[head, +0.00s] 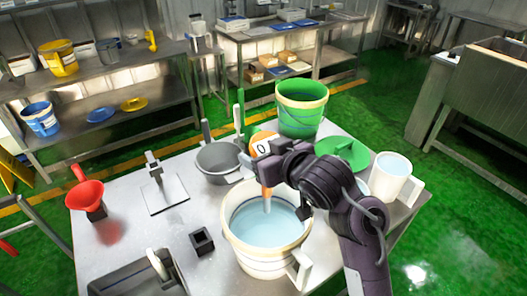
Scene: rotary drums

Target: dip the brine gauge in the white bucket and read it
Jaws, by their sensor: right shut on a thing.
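The brine gauge (266,191) is orange with a round white dial face at its top and a pale probe pointing down. The dial shows what looks like a 0. My right gripper (268,172) is shut on the gauge and holds it upright over the white bucket (262,262). The bucket stands on the steel table and holds pale blue liquid (262,228). The probe's tip shows inside the rim, against the liquid; I cannot tell whether it touches the surface. My left gripper is not in view.
On the table (130,240) are a red funnel (86,195), a grey pan (217,162), a green bucket (300,108), a green lid (342,152), a white jug (392,178) and a small black block (202,241). Free tabletop shows left of the white bucket.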

